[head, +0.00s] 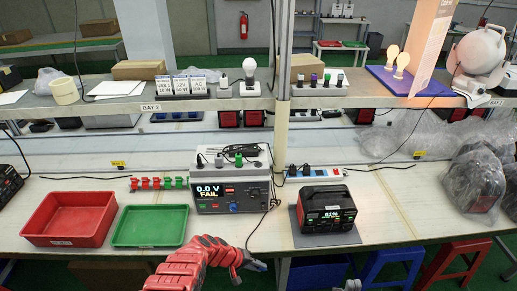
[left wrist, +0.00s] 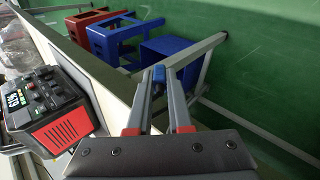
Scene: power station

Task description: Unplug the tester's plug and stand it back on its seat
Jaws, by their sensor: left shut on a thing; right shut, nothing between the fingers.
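The tester (head: 232,193) stands mid-table with its screen reading 0.0 V FAIL. Its dark cord (head: 262,220) hangs from its right side over the table front towards my left gripper (head: 258,266). That gripper is shut in front of the table edge; the cord suggests it holds the tester's plug, but the plug is mostly hidden by the fingers. The left wrist view shows the closed fingers (left wrist: 165,74). The power station (head: 326,210), reading 61%, sits right of the tester and also shows in the left wrist view (left wrist: 50,112). The plug's seat is not clear. My right gripper (head: 352,286) barely shows at the bottom edge.
A red tray (head: 68,240) and a green tray (head: 118,240) lie left of the tester. A power strip (head: 312,179) lies behind the power station. A shelf (head: 215,103) spans above, with a post (head: 283,140). Stools (head: 392,263) stand below the table front.

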